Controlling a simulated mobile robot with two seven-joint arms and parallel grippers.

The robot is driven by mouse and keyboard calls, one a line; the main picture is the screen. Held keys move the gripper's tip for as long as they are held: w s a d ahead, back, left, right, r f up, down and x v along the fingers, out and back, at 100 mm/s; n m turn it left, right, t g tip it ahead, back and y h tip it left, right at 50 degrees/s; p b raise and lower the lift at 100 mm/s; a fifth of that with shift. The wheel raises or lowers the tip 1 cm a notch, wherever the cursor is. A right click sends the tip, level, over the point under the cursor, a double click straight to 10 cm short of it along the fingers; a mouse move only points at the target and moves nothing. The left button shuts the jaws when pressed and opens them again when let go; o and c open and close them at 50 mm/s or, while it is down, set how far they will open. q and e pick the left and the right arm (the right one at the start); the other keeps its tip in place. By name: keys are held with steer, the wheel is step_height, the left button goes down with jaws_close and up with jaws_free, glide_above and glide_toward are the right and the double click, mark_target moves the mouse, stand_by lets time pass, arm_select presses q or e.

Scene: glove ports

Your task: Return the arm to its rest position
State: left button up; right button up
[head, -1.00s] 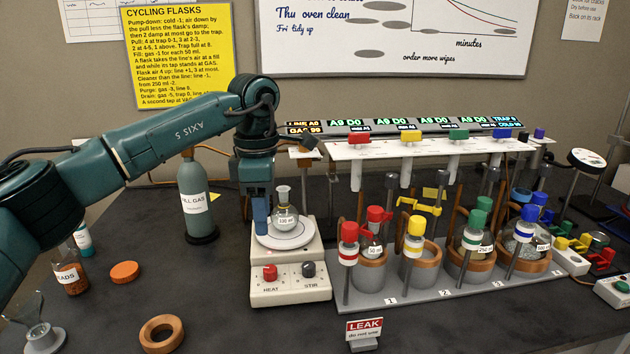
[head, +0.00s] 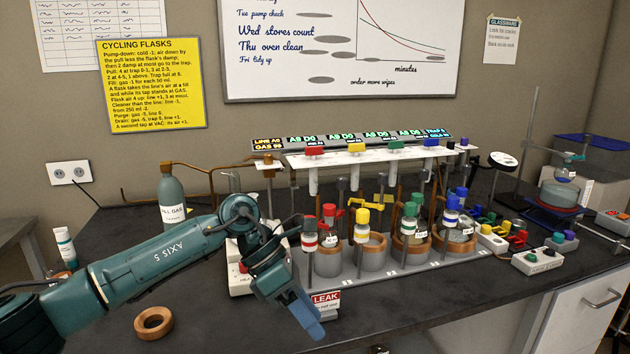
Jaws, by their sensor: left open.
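My left arm comes in from the left, low over the front of the bench. My left gripper (head: 311,318) hangs in front of the flask rack, beside the red LEAK sign (head: 327,299). Its fingers point down and to the right, and it is open with nothing seen between the fingers. It hides most of the white hotplate (head: 238,284); the small flask that stood on it is out of sight behind my arm. My right gripper is not in view.
The rack (head: 390,274) holds flasks with red, yellow, green and blue caps, close to the right of my gripper. A gas bottle (head: 171,200) stands behind my arm. A cork ring (head: 153,322) lies in front of it.

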arm_select(q)
steer(key=s+d+r+n+t+h+p, duration=0.2)
steer(key=s+d+r+n+h, duration=0.2)
steer(key=s+d+n+h, duration=0.55)
steer(key=w+a+f+n+t+y+p, duration=0.15)
steer(key=a+f+n+t, duration=0.35)
steer(key=n, duration=0.5)
steer(key=w+a+f+n+t+y, duration=0.1)
steer(key=a+f+n+t+y, duration=0.15)
steer(key=n+t, duration=0.6)
steer(key=w+a+f+n+t+y+p, duration=0.1)
steer(key=a+f+n+t+y, duration=0.3)
steer(key=n, duration=0.7)
steer(key=s+a+f+n+g+y+p, duration=0.1)
steer(key=s+a+f+n+g+y, duration=0.4)
steer(key=s+a+f+n, duration=0.4)
steer(key=s+a+f+g, duration=0.1)
steer(key=s+a+f, duration=0.1)
steer(key=s+f, duration=0.2)
steer(key=shift+s+a+f+n, duration=0.15)
steer(key=shift+s+a+n, duration=0.1)
steer(key=shift+n, duration=0.15)
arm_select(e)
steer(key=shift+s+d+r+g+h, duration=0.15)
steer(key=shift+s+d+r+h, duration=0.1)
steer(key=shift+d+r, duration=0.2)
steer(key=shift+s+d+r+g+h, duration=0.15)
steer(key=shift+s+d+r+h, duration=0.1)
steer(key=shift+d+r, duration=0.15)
